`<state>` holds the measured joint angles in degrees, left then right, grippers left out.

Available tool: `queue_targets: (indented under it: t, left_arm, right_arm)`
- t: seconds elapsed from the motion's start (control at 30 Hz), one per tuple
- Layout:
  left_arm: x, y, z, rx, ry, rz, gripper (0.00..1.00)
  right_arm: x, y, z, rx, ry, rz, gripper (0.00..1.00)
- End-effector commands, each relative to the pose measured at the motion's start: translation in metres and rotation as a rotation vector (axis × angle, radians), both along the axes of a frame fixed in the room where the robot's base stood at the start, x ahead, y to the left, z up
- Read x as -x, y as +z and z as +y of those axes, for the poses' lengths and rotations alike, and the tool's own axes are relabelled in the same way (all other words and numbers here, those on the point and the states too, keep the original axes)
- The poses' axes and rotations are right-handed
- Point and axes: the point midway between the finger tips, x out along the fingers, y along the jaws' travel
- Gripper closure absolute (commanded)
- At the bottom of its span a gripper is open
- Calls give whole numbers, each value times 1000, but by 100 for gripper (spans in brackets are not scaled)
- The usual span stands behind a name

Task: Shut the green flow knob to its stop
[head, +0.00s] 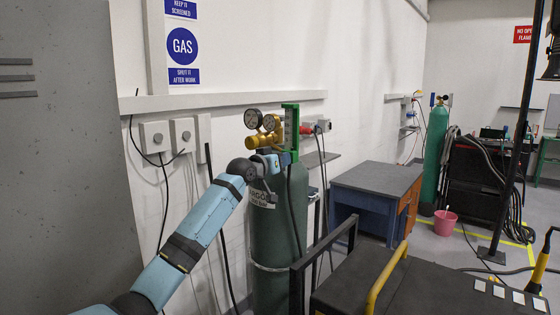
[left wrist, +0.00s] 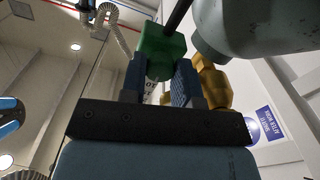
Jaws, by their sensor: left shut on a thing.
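A dark green gas cylinder (head: 278,240) stands upright against the wall, with a brass regulator (head: 266,138) and two round gauges on top. A green-framed flowmeter (head: 290,128) stands upright at the regulator's right side. My left gripper (head: 277,163) is at the flowmeter's lower end, in front of the cylinder top. In the left wrist view, the fingers of my left gripper (left wrist: 160,85) are shut on the green flow knob (left wrist: 160,48), one finger on each side. The brass part (left wrist: 212,85) is close beside the right finger. The knob is mostly hidden in the head view.
Wall sockets (head: 155,137) and hanging cables are left of the cylinder. A dark cart (head: 425,285) with a yellow handle stands at the front right. A blue-sided desk (head: 370,190) and pink bucket (head: 445,222) are behind. Floor between the desk and cart is narrow.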

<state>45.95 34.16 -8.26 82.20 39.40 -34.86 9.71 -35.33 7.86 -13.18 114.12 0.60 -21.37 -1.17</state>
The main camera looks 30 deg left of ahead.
Motion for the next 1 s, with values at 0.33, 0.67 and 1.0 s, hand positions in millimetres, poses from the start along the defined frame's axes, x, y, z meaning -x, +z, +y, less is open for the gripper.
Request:
queue_targets:
  t: [0.33, 0.67, 1.0]
  left_arm:
    - [0, 0, 0, 0, 0, 0, 46]
    - [17, -3, 2, -1, 0, 0, 46]
    - [93, -3, 8, -3, 1, -1, 46]
  right_arm:
    - [0, -1, 0, 1, -1, 1, 27]
    - [0, -7, 0, 1, 0, 2, 27]
    - [1, -26, 4, -5, 7, 5, 27]
